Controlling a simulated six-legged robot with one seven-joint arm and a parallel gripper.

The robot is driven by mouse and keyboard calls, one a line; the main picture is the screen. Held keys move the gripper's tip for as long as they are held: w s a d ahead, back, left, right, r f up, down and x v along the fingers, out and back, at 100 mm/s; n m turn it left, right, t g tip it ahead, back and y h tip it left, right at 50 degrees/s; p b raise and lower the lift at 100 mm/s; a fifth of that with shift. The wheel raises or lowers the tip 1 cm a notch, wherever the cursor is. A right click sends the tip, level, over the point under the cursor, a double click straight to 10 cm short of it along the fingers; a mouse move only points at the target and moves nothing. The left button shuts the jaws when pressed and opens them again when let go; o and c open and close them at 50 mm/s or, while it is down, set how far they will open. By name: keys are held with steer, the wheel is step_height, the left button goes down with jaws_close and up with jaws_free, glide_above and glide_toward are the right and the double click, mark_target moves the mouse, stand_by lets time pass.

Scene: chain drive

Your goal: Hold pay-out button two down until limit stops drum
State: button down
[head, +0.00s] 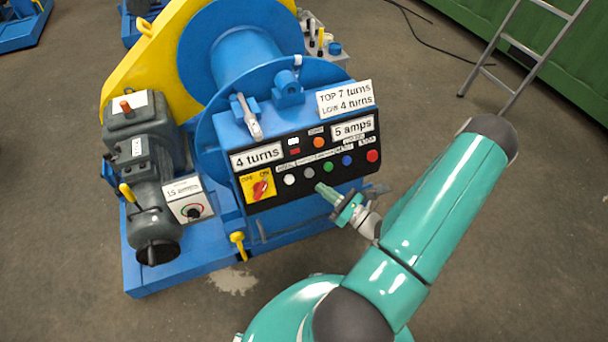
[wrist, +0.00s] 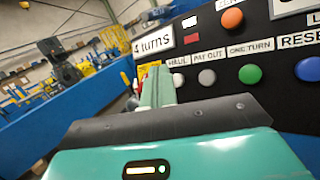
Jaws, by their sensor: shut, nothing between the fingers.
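The black control panel (head: 270,205) on the blue winch carries a row of buttons. The grey button (head: 309,173) is labelled PAY OUT in the wrist view (wrist: 207,78). It sits between the white HAUL button (head: 290,180) and the green ONE TURN button (head: 328,166). The blue drum (head: 245,50) stands behind the panel. A plate reads "4 turns" (head: 257,156); a sign reads "TOP 7 turns LOW 4 turns" (head: 345,98). My gripper (head: 322,188) is shut and empty, its tip just below the grey and green buttons. Contact cannot be told. The fingers (wrist: 158,84) show left of the grey button.
The panel also has a blue RESET button (head: 347,160), a red button (head: 372,156), an orange button (head: 318,142) and a red rotary switch (head: 260,187) on yellow. A lever (head: 249,118) projects above the panel.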

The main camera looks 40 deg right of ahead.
steer(key=shift+s+d+f+m+t+h, duration=0.3)
steer(key=shift+s+d+f+m+h, duration=0.15)
steer(key=shift+m+h, duration=0.35)
steer(key=shift+w+f, duration=0.1)
glide_toward(307, 171)
steer(key=shift+w+a+r, duration=0.25)
steer(key=shift+w+r, duration=0.1)
steer(key=shift+w, duration=0.4)
steer(key=shift+w+a+r, duration=0.3)
steer(key=shift+w+r, duration=0.05)
steer(key=shift+w, duration=0.4)
steer(key=shift+w+a+r, duration=0.25)
steer(key=shift+w+r, duration=0.1)
steer(key=shift+w, duration=0.4)
steer(key=shift+w, duration=0.1)
steer(key=shift+w+d+f, duration=0.1)
steer(key=shift+w+f, duration=0.1)
steer(key=shift+w, duration=0.05)
steer(key=shift+w+d+f, duration=0.15)
steer(key=shift+w+f, duration=0.05)
steer(key=shift+w, duration=0.2)
stand_by(3.7)
